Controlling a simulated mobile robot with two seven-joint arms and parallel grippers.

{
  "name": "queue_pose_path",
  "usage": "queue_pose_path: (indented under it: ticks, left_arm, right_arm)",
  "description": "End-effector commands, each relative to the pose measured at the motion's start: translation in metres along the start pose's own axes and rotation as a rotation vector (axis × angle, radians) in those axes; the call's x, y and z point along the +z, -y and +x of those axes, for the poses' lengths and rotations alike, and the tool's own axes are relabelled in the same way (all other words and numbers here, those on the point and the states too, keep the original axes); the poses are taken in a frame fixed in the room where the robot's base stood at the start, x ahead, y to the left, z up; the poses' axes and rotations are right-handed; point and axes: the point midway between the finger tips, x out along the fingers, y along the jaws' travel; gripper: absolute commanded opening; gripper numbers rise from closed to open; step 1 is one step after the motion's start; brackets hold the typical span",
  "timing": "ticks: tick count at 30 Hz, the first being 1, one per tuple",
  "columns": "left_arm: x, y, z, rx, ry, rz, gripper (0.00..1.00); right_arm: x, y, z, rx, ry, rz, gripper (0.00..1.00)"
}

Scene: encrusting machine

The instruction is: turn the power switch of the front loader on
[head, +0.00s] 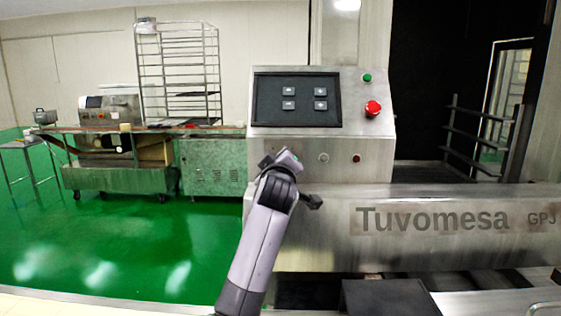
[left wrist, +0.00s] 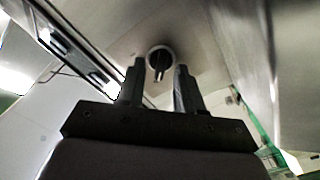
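The front loader's steel control face (head: 375,80) stands in the middle of the head view. My left gripper (head: 288,158) is in front of its lower part, below the black panel. In the left wrist view, a round switch (left wrist: 160,58) with a metal ring and a dark centre with a small light tab lies just beyond my left gripper (left wrist: 160,72). The two fingers are apart with nothing visibly held; the switch shows between their tips. Contact cannot be told. In the head view, the gripper hides part of the face, and I cannot tell which fitting this switch is. My right gripper is not in view.
The black panel (head: 296,100) has several small buttons. A green button (head: 367,78), a red mushroom button (head: 373,108), a grey round fitting (head: 323,158) and a small red fitting (head: 356,158) are nearby. A steel ledge (head: 440,215) juts out below. Green floor is open at left.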

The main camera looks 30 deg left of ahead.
Motion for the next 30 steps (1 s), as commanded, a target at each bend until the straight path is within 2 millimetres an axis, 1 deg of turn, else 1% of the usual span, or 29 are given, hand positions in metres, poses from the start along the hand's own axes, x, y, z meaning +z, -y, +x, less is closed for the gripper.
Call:
queue_pose_path:
  ticks: [3,4,5,6,7,14,20,26,30]
  left_arm:
    - [0.0,0.0,0.0,0.0,0.0,0.0,0.36]
    - [0.0,0.0,0.0,0.0,0.0,0.0,0.3]
    - [0.0,0.0,0.0,0.0,0.0,0.0,0.2]
    - [0.0,0.0,0.0,0.0,0.0,0.001,0.07]
    - [0.0,0.0,0.0,0.0,0.0,0.001,0.0]
    - [0.0,0.0,0.0,0.0,0.0,0.004,0.0]
    - [0.0,-0.001,0.0,-0.001,0.001,0.047,0.0]
    - [-0.001,-0.002,0.0,-0.002,0.003,0.163,0.0]
    - [-0.001,-0.004,0.0,-0.001,0.003,0.282,0.0]
  right_arm:
    - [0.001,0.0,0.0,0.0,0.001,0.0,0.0]
    - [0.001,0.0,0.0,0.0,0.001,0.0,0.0]
    - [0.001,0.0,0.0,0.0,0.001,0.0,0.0]
    - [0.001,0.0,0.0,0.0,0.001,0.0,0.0]
    - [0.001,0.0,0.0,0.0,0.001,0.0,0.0]
    - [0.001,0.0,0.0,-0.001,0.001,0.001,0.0]
    - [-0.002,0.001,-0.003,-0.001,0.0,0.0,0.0]
    - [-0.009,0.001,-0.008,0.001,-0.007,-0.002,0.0]
    - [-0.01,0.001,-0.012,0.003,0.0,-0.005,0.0]
